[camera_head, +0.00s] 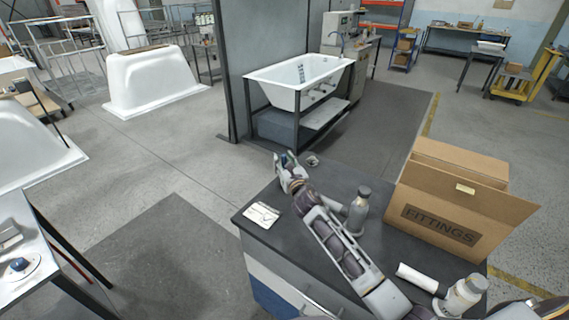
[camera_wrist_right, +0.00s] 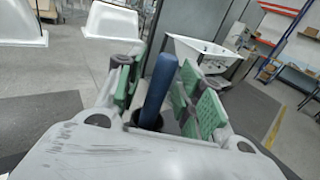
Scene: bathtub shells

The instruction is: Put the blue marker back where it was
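The blue marker (camera_wrist_right: 160,82) stands between the green-padded fingers of my right gripper (camera_wrist_right: 168,92) in the right wrist view. Its near end meets a dark round part close to the palm; I cannot tell what that part is. In the head view my right gripper (camera_head: 288,160) is over the far left edge of the dark worktop (camera_head: 290,225), with only a small bluish patch of the marker showing. A small round grey item (camera_head: 312,161) lies on the worktop just right of the gripper. My left gripper is not in view.
A grey bottle (camera_head: 359,208) stands right of my forearm. A FITTINGS carton (camera_head: 455,205) fills the worktop's right side. A white pad (camera_head: 262,214) lies at the left edge. A white roll (camera_head: 417,278) and white bottle (camera_head: 462,296) are nearer. A bathtub (camera_head: 300,78) stands beyond.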

